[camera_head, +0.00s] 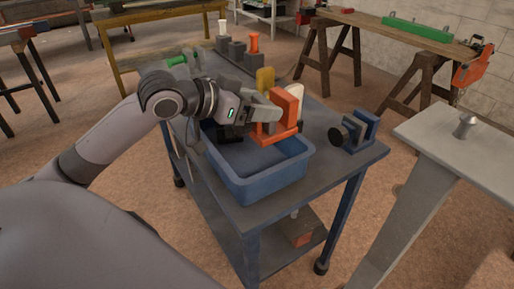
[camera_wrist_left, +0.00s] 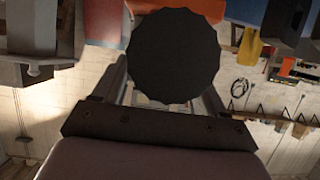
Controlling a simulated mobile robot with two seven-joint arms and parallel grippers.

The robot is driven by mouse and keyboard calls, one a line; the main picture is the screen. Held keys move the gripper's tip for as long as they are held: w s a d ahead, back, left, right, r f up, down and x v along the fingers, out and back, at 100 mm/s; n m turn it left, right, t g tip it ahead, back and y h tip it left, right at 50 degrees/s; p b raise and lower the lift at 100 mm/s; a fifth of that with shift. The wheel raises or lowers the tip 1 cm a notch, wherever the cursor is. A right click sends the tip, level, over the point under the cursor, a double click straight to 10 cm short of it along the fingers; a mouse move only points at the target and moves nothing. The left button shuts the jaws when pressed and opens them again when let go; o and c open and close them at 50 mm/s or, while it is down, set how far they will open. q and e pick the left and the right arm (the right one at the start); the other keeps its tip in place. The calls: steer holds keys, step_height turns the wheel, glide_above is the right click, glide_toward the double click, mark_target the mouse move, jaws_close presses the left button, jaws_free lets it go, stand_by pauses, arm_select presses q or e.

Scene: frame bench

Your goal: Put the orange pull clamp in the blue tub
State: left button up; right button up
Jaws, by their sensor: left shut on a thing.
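The orange pull clamp (camera_head: 288,103) is in my left gripper (camera_head: 258,112), which is shut on it and holds it over the blue tub (camera_head: 268,186). The tub stands open on the cart's top, with its visible floor bare; its far side is partly hidden by the gripper and clamp. In the left wrist view a dark, scalloped round knob (camera_wrist_left: 175,55) sits between the fingers, with a strip of orange above it. My right gripper is not in view.
A blue clamp (camera_head: 358,130) with a dark knob stands right of the tub on the grey cart (camera_head: 340,165). Behind are a yellow piece (camera_head: 265,80) and an orange-handled clamp (camera_head: 254,43). A pale table (camera_head: 465,150) stands to the right.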

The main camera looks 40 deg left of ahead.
arm_select(q)
step_height(320, 180, down, 10)
steer(key=shift+r+b, duration=0.1)
steer(key=shift+b, duration=0.75)
steer(key=o, duration=1.7)
steer(key=shift+f, duration=0.2)
